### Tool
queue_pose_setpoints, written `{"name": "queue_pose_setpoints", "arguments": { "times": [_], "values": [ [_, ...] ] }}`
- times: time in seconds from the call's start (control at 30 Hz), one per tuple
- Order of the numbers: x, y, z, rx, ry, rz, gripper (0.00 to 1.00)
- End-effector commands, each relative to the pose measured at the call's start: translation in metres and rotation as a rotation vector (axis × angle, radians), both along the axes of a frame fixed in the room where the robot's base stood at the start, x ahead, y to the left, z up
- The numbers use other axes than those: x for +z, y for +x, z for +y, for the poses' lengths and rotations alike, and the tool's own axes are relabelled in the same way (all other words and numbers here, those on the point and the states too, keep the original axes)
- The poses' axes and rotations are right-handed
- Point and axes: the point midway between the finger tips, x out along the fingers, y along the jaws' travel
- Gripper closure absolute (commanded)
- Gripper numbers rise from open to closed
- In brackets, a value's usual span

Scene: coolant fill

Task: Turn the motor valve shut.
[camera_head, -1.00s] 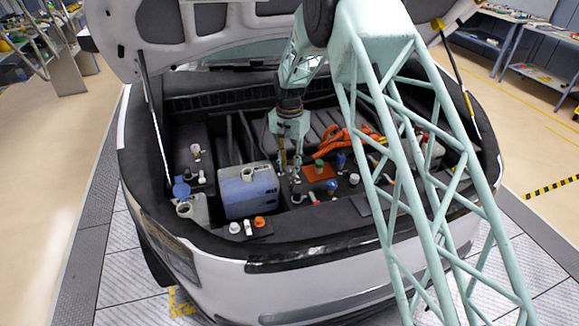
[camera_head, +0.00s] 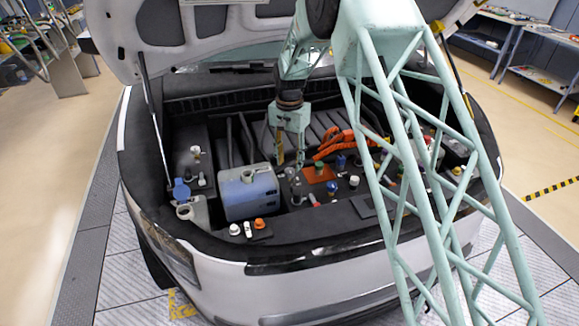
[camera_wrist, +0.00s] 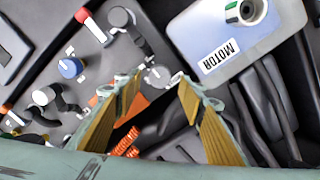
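The blue-white tank labelled MOTOR (camera_wrist: 215,50) is at the upper right of the wrist view; in the head view the blue tank (camera_head: 250,195) stands just left of my gripper (camera_head: 290,162). In the wrist view my gripper (camera_wrist: 157,92) is open, with nothing between its yellow-lined fingers. A round grey fitting (camera_wrist: 158,76) shows beyond the gap between the fingertips, beside the tank. A dark round fitting (camera_wrist: 122,18) and a red-tipped white handle (camera_wrist: 92,27) lie further up. I cannot tell for certain which fitting is the motor valve, nor whether a finger touches anything.
A blue cap (camera_wrist: 70,67) and a white cap (camera_wrist: 40,96) stand left of my fingers in the wrist view. Orange cables (camera_head: 338,143) and an orange plate (camera_head: 318,174) lie to the right in the head view. The raised hood (camera_head: 215,45) is behind my arm.

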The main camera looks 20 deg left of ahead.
Motion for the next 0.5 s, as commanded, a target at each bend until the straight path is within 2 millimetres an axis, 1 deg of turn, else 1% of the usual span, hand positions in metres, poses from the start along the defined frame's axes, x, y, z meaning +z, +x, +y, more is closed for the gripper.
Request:
{"name": "queue_pose_setpoints", "arguments": {
  "times": [0.03, 0.2, 0.4, 0.5],
  "values": [
    [0.008, 0.000, 0.000, 0.000, 0.001, -0.001, 0.63],
    [0.034, 0.001, 0.000, 0.000, 0.002, -0.002, 0.63],
    [0.061, 0.000, 0.000, 0.000, 0.001, -0.001, 0.63],
    [0.071, 0.000, 0.000, 0.000, 0.001, -0.001, 0.63]
  ]
}}
